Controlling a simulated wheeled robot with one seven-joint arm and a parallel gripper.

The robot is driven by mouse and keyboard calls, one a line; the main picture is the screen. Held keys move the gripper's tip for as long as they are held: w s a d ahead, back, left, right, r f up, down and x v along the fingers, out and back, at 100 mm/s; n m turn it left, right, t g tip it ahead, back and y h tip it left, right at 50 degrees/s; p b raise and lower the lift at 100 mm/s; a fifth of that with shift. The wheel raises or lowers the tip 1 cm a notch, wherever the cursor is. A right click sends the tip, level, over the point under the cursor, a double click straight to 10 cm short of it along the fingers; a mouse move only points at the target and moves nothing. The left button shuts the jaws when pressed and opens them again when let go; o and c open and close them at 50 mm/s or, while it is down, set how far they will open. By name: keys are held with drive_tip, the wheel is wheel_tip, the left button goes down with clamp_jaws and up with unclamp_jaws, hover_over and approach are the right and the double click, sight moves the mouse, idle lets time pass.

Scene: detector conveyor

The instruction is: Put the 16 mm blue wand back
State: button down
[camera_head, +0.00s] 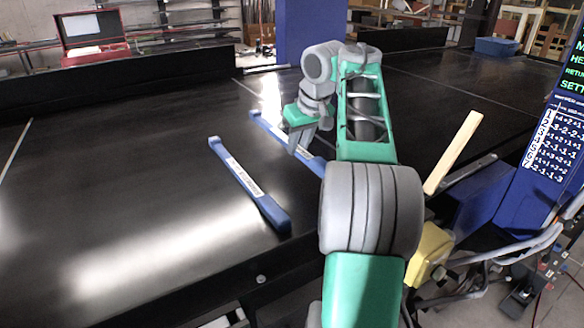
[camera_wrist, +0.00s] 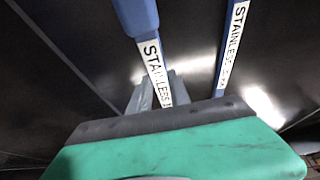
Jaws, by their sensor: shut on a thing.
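Two blue wands with white labels are at the black belt. My gripper (camera_head: 299,144) is shut on the far blue wand (camera_head: 268,126), around its label. In the wrist view the fingers (camera_wrist: 159,92) close on this wand (camera_wrist: 139,18) from both sides, and its label begins "STAINLESS". The other blue wand (camera_head: 240,180) lies on the belt, nearer and to the left; it also shows in the wrist view (camera_wrist: 232,40), labelled "STAINLESS" too. I cannot read a size on either wand. I cannot tell whether the held wand touches the belt.
The black belt (camera_head: 110,170) is clear to the left. A pale wooden bar (camera_head: 453,152) leans at the right, near a blue box (camera_head: 487,200) and a blue panel with white text (camera_head: 556,150). A red open case (camera_head: 92,38) stands at the back left.

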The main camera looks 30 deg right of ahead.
sight(290, 168)
drive_tip(key=b+x, duration=0.3)
drive_tip(key=x, duration=0.3)
drive_tip(key=shift+w+a, duration=0.15)
drive_tip(key=shift+w, duration=0.1)
drive_tip(key=shift+s+f, duration=0.1)
drive_tip(key=shift+f, duration=0.15)
drive_tip(key=shift+f, duration=0.2)
drive_tip(key=c, duration=1.2)
unclamp_jaws()
drive_tip(key=p+v, duration=0.6)
drive_tip(key=v, duration=0.5)
drive_tip(key=shift+r+p, duration=0.35)
drive_tip(key=shift+p, duration=0.05)
drive_tip(key=shift+s+r, duration=0.2)
drive_tip(key=shift+r, duration=0.1)
